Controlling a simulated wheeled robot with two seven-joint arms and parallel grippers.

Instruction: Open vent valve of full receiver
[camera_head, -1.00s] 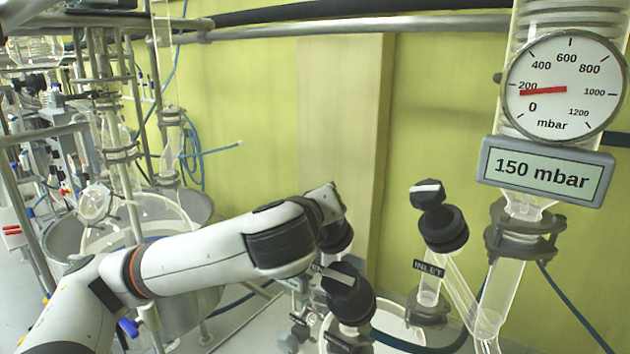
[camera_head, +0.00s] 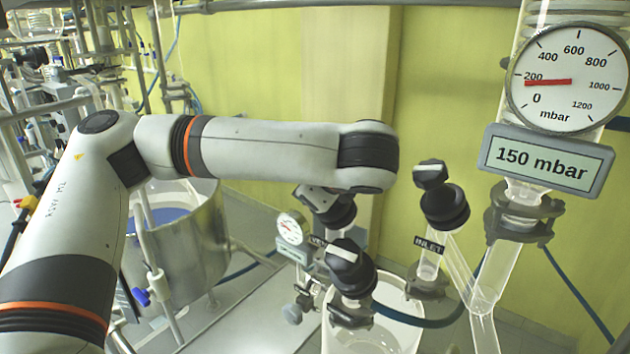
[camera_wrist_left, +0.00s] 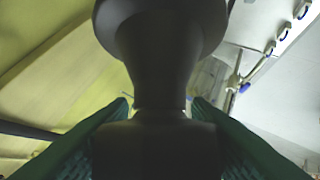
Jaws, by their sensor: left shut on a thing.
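In the head view the black vent valve (camera_head: 338,212) sits just below the end of my left arm, above a label partly reading "VEN". My wrist covers part of this valve. In the left wrist view the green fingers of my left gripper (camera_wrist_left: 160,106) stand on both sides of a black valve knob (camera_wrist_left: 160,45) and are shut on it. In the head view the gripper is mostly hidden by my own arm. The gauge display (camera_head: 547,162) reads 150 mbar. The receiver's fill is not clear. My right gripper is not in view.
Another black valve (camera_head: 350,270) stands close in front of the vent valve. The inlet valve (camera_head: 443,207) stands to the right on glass tubing. A round dial (camera_head: 569,78) sits above the display. A small gauge (camera_head: 292,229) and steel vessel (camera_head: 180,250) are left.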

